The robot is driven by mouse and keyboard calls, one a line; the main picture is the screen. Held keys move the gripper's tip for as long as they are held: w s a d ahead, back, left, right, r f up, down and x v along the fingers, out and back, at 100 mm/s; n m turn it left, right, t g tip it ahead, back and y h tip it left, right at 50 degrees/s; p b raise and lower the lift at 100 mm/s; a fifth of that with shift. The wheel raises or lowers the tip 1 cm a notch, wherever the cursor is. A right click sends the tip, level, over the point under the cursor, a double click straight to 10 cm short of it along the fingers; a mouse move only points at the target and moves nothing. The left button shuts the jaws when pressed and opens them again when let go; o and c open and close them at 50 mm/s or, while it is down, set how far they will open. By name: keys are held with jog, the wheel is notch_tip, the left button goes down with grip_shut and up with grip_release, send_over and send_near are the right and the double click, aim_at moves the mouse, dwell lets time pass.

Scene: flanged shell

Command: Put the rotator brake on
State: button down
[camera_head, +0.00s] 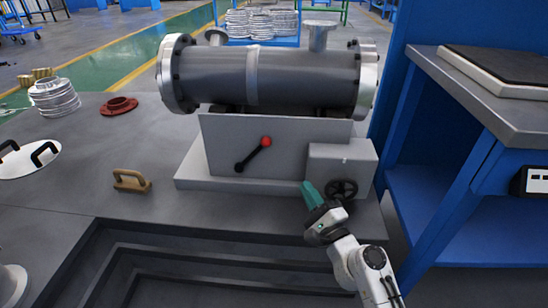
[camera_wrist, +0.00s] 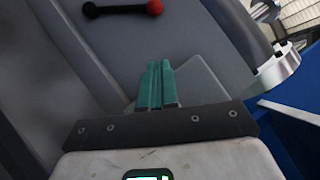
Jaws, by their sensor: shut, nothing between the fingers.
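A black brake lever with a red ball knob (camera_head: 266,142) sits on the front face of the grey rotator stand (camera_head: 220,140). The lever slants from its black pivot at lower left up to the knob at upper right. In the wrist view the lever (camera_wrist: 120,9) lies at the top, with the red knob at its right end. My gripper (camera_head: 308,187), with green fingers, is in front of the stand, right of and below the lever, near a black handwheel (camera_head: 342,190). In the wrist view its fingers (camera_wrist: 160,70) are together and empty, apart from the lever.
A grey flanged shell (camera_head: 300,78) lies across the top of the stand. A grey box (camera_head: 342,160) juts out above the handwheel. A blue workbench (camera_head: 450,190) stands at the right.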

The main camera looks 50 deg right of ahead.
aim_at(255, 153)
jog(key=p+x, duration=0.1)
jog(key=x, duration=0.3)
jog(key=a+p+x, duration=0.1)
jog(key=x, duration=0.3)
jog(key=a+r+p+x, duration=0.1)
jog(key=p+x, duration=0.1)
jog(key=x, duration=0.2)
jog(key=shift+w, duration=0.25)
jog(key=shift+w+a+r, duration=0.15)
jog(key=shift+w+a, duration=0.05)
jog(key=shift+w, duration=0.25)
jog(key=shift+r+p, duration=0.1)
jog(key=shift+p, duration=0.2)
